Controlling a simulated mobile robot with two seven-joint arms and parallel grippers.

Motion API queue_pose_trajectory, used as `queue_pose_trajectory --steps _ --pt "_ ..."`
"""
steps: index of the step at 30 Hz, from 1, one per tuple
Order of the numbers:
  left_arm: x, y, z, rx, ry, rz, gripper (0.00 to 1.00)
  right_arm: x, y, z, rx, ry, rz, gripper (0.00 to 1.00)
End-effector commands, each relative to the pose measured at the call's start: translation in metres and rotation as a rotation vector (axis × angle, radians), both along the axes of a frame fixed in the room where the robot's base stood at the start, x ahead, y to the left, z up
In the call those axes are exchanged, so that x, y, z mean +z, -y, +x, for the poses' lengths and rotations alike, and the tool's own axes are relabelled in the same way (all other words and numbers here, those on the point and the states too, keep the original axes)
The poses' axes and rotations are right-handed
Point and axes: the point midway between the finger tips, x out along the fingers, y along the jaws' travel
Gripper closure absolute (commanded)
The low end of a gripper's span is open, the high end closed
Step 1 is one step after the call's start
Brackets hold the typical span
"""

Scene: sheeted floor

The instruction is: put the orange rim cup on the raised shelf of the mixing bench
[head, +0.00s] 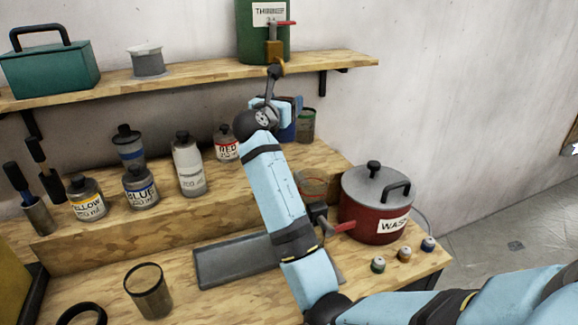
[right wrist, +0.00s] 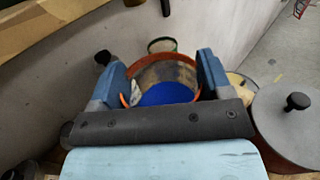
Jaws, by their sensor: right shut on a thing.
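My right gripper (head: 287,112) is above the right part of the bench's raised shelf (head: 235,195), below the wall shelf. In the right wrist view it is shut on the orange rim cup (right wrist: 165,60), with one blue finger on each side. The cup is see-through and shows blue in its lower part. In the head view the gripper and arm mostly hide it; a dark blue part (head: 287,133) shows below the fingers. I cannot tell whether its base touches the shelf. My left gripper is not in view.
A green rim cup (head: 306,126) stands just beyond the held cup. A red-label bottle (head: 227,146) is to its left. A red-rimmed clear cup (head: 312,188) is partly behind my arm. A red waste pot (head: 372,212) stands right. The wall shelf (head: 190,81) is overhead.

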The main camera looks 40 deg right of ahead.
Motion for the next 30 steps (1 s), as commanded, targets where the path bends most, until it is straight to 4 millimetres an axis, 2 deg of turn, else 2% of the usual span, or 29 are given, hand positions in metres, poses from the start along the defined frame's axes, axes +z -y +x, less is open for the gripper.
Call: queue_pose_trajectory --steps 7,16,21,30 --pt "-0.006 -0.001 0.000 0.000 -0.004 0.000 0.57 -0.044 0.000 0.000 -0.001 -0.005 0.000 0.83" --pt "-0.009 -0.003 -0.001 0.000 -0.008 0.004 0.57 -0.072 0.000 0.000 0.000 -0.004 0.000 0.83" --pt "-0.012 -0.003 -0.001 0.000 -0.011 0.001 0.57 -0.096 0.000 0.000 -0.001 -0.004 0.000 0.83" --pt "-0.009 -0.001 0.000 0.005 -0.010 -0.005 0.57 -0.099 0.000 0.000 -0.001 -0.001 -0.001 0.83"
